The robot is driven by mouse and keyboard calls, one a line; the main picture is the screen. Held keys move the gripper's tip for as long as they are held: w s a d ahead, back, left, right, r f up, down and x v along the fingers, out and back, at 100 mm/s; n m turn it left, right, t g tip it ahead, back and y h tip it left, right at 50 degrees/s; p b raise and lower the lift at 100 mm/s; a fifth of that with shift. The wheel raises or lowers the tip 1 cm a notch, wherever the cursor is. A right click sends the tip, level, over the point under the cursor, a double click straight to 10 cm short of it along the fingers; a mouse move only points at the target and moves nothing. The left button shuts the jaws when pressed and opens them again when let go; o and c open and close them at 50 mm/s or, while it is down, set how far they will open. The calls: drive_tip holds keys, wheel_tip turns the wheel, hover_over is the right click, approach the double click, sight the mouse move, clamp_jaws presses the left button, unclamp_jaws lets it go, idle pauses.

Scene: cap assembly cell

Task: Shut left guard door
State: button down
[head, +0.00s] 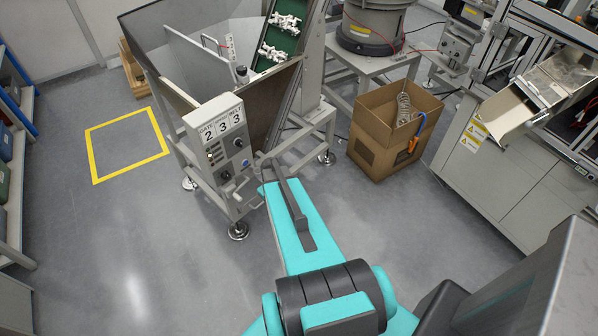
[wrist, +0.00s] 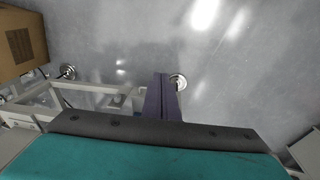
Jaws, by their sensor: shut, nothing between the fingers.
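No guard door can be made out with certainty. At the upper right of the head view a metal-framed machine enclosure (head: 503,48) is cut off by the picture edge. I cannot tell whether a door on it stands open or shut. My gripper (wrist: 162,78) shows in the wrist view as narrow dark purple fingers, shut and empty, with grey floor beyond the tips. In the head view my arm reaches toward the hopper stand, and its gripper end is not clearly visible there.
A hopper stand with a control box (head: 218,142) reading 233 is just beyond my arm. A cardboard box (head: 378,146) stands right of it, and a chute (head: 500,115) juts from the machine. Floor marked by a yellow square (head: 126,145) is clear.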

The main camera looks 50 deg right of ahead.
drive_tip(key=s+a+f+g+y, duration=0.1)
drive_tip(key=s+a+f, duration=0.1)
drive_tip(key=a, duration=0.4)
drive_tip(key=s+a+f, duration=0.1)
drive_tip(key=a+f, duration=0.1)
drive_tip(key=a, duration=0.3)
drive_tip(key=s+a+f+g+b, duration=0.2)
drive_tip(key=s+a+g, duration=0.1)
drive_tip(key=s+a, duration=0.6)
drive_tip(key=s+a+f+n+g+b, duration=0.1)
drive_tip(key=s+a+f+g, duration=0.1)
drive_tip(key=s+a, duration=0.8)
drive_tip(key=shift+a+f+n+g+b, duration=0.3)
drive_tip(key=shift+a+g+b, duration=0.1)
drive_tip(key=shift+a, duration=0.85)
drive_tip(key=shift+s, duration=0.1)
